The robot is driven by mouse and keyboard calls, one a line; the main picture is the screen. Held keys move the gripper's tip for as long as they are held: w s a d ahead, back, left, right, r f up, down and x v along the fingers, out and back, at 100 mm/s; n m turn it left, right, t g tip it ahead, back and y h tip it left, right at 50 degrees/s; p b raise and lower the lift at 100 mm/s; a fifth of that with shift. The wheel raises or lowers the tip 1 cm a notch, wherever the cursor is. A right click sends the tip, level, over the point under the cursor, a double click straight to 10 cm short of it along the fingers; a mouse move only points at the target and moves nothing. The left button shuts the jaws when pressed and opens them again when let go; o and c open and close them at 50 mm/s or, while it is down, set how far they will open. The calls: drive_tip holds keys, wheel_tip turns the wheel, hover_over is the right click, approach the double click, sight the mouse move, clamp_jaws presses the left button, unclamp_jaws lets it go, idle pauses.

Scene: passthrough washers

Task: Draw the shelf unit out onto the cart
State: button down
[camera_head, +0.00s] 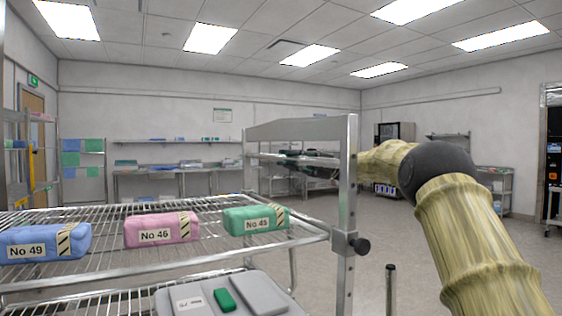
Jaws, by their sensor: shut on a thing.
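A wire shelf unit (170,208) of bright metal fills the lower left, close to me. Three wrapped packs lie on its upper shelf: blue No 49 (45,242), pink No 46 (161,230) and green No 45 (256,220). A metal end frame with an upright post (347,190) and a top crossbar stands at its right. My arm comes in from the right and reaches behind this post. My gripper (300,157) shows as a dark shape at the frame's lower bar, shut there; its fingertips are partly hidden. I cannot tell which part is the cart.
A grey tray case (225,298) with a green piece sits below the upper shelf. A black knob (361,246) sticks out from the post, and a short dark-topped post (390,285) stands right of it. Open floor (405,225) lies beyond; benches line the back wall.

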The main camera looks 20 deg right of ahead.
drive_tip(key=shift+d, duration=0.15)
drive_tip(key=c, duration=1.7)
unclamp_jaws()
drive_tip(key=shift+c, duration=0.2)
drive_tip(key=o, duration=0.4)
drive_tip(key=shift+w+d+f, duration=0.1)
drive_tip(key=shift+d, duration=0.15)
drive_tip(key=shift+a, duration=0.25)
drive_tip(key=shift+v, duration=6.1)
